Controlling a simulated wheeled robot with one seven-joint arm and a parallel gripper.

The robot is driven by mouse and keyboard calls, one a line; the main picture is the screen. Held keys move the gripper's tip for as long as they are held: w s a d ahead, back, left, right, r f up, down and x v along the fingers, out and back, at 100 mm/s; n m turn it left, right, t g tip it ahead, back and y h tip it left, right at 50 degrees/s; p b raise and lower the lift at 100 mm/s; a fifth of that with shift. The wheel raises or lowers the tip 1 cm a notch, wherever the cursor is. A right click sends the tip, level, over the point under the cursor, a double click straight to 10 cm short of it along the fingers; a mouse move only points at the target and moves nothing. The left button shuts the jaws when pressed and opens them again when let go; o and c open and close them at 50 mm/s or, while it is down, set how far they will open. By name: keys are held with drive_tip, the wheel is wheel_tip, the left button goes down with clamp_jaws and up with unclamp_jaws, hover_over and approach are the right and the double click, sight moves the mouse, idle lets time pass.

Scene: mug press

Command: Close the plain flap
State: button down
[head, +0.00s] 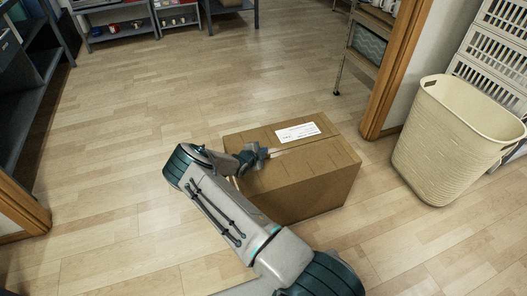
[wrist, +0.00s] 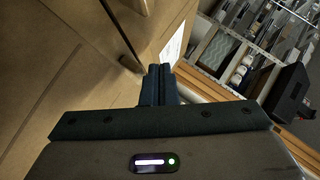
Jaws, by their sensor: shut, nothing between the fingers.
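A cardboard box (head: 300,190) stands on the floor in the middle of the head view. Its far top flap (head: 240,139) carries a white label (head: 297,131) and lies about flat. The plain flap (head: 305,162) is on the near side of the top and looks nearly level; a narrow dark gap shows along the seam in the wrist view, where the plain flap (wrist: 50,60) fills the left. My gripper (head: 261,153) is shut and empty, at the left part of the box top near the seam. Its fingers (wrist: 160,75) show together in the wrist view; contact is unclear.
A cream laundry basket (head: 440,145) stands to the right, beside white crates (head: 495,55). A wooden door post (head: 395,75) and a wire shelf (head: 365,45) are behind the box. Dark shelving (head: 30,80) is at the left. The floor between is clear.

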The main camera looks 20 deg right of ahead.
drive_tip(key=shift+r, duration=0.1)
wheel_tip(320, 180, up, 4)
drive_tip(key=p, duration=0.3)
drive_tip(key=shift+r, duration=0.1)
drive_tip(key=a+r+p, duration=0.1)
drive_tip(key=a+r, duration=0.5)
drive_tip(key=a, duration=0.1)
drive_tip(key=shift+r, duration=0.35)
